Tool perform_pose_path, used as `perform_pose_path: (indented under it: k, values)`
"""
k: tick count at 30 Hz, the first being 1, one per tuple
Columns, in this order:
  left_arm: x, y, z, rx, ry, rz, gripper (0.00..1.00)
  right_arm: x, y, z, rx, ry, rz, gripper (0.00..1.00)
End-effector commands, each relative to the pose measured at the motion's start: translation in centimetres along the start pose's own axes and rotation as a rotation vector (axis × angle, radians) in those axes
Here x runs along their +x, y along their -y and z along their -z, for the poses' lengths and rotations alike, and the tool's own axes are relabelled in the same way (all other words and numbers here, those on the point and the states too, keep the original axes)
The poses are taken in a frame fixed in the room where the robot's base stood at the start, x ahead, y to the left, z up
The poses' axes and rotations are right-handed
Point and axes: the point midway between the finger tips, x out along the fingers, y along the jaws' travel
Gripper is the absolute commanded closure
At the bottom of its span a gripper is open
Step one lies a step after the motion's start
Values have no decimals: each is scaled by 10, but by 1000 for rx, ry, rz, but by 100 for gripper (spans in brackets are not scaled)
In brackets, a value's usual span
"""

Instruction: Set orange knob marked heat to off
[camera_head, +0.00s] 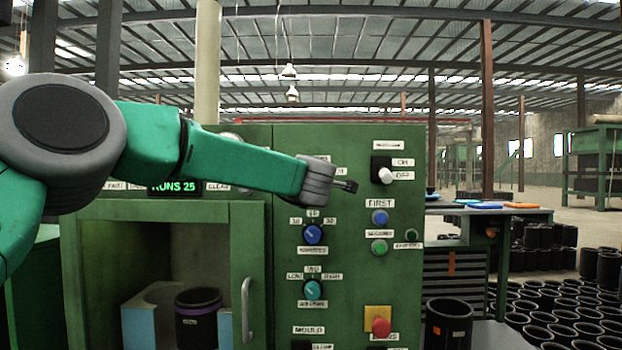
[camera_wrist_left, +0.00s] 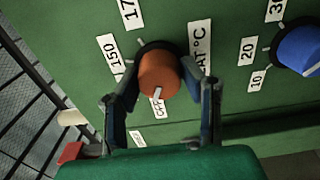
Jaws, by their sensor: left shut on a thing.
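The orange knob (camera_wrist_left: 159,74) shows in the left wrist view on a black ring on the green panel. A white mark on its face lies at the lower side, by a small label (camera_wrist_left: 158,107) that looks like OFF and is partly covered. A 150 label and a HEAT °C label stand beside the knob. My left gripper (camera_wrist_left: 161,82) has one finger on each side of the knob and is shut on it. In the head view my left gripper (camera_head: 347,186) is at the panel, and my arm hides the knob. My right gripper is in neither view.
The green machine panel (camera_head: 400,270) carries a blue knob (camera_head: 312,234), a teal knob (camera_head: 312,289), a white switch (camera_head: 386,175), blue and green buttons, and a red button (camera_head: 381,327). An open-fronted chamber with a black sleeve (camera_head: 198,325) is at left. Black sleeves crowd the floor at right.

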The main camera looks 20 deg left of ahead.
Motion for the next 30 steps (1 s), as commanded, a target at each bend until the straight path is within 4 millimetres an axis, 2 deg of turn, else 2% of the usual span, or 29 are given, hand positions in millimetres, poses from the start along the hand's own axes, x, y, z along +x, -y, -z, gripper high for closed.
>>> perform_pose_path:
  k: [8, 9, 10, 24, 30]
  values:
    - [0, 0, -1, 1, 3, 0, 94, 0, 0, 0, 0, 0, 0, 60]
    - [0, 0, -1, 1, 3, 0, 51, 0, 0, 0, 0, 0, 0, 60]
    - [0, 0, -1, 1, 3, 0, 44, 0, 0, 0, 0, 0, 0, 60]
    - [-6, -4, 1, 0, 1, -4, 44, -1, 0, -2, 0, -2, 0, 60]
    - [-28, -4, 0, 2, 3, -5, 44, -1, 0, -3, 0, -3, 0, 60]
